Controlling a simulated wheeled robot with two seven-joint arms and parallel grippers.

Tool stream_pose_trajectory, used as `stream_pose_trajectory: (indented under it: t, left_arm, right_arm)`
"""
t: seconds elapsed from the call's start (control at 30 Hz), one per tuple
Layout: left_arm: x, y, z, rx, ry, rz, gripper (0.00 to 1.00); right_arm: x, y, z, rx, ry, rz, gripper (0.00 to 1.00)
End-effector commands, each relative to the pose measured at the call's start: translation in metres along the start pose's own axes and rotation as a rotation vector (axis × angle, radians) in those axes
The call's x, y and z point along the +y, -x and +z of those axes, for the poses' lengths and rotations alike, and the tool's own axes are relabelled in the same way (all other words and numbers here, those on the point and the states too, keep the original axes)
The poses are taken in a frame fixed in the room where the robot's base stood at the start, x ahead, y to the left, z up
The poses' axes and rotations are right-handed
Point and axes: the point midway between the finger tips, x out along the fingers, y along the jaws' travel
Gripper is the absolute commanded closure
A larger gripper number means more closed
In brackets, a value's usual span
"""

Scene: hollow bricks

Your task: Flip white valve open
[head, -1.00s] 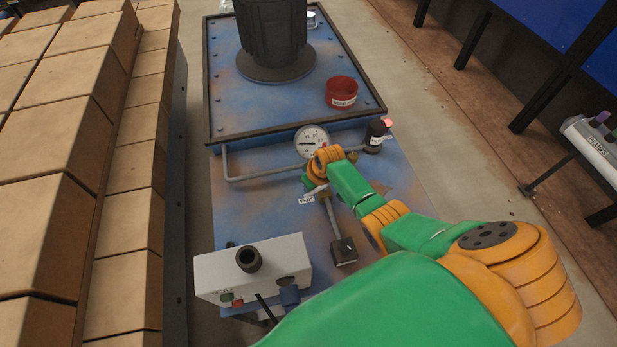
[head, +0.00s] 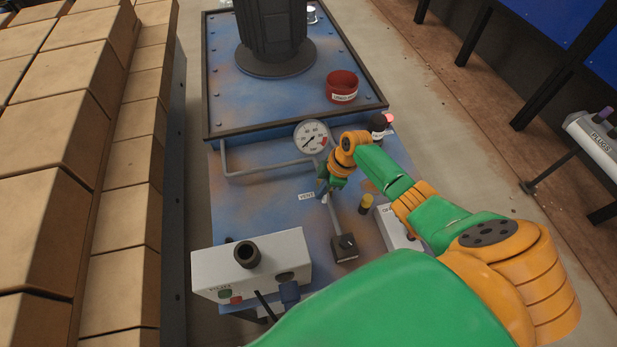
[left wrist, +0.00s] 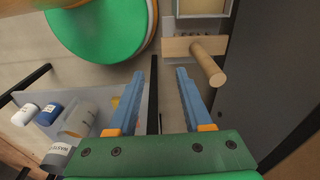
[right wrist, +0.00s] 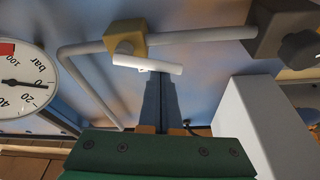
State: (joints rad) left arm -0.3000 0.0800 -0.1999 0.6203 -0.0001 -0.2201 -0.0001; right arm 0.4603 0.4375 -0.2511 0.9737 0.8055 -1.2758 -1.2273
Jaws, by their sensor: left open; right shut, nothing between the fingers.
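The white valve handle (right wrist: 148,65) is a short white bar on a brass valve body (right wrist: 127,37) in the right wrist view. It lies roughly along the grey pipe (right wrist: 200,35). My right gripper (right wrist: 158,76) is shut and empty, its fingertips right at the handle's near side; I cannot tell whether they touch it. In the head view my right gripper (head: 322,190) is over the blue panel beside the VENT label (head: 306,196), and the arm partly hides the valve there. My left gripper (left wrist: 160,75) is open and empty, away from the valve.
A pressure gauge (head: 312,137) and a dark-capped bottle-like part (head: 379,125) stand behind the right gripper. A white control box (head: 250,266) is at the panel's front left. A white block (right wrist: 248,130) stands close right of the right fingers. Stacked bricks (head: 50,140) line the left.

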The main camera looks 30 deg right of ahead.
Motion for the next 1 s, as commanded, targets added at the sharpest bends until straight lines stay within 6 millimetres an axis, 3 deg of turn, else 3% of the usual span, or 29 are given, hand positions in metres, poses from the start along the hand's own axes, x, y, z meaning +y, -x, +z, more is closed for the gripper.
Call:
stream_pose_trajectory:
  t: [0.2, 1.0]
  left_arm:
    - [0.0001, -0.0076, 0.0007, 0.000, 0.000, 0.000, 0.50]
    - [0.0002, -0.0106, 0.0010, 0.000, 0.000, 0.000, 0.50]
  right_arm:
    - [-0.0010, 0.0011, 0.0073, -0.003, 0.129, -0.041, 1.00]
    - [-0.0017, 0.0040, 0.0122, -0.002, 0.122, -0.039, 1.00]
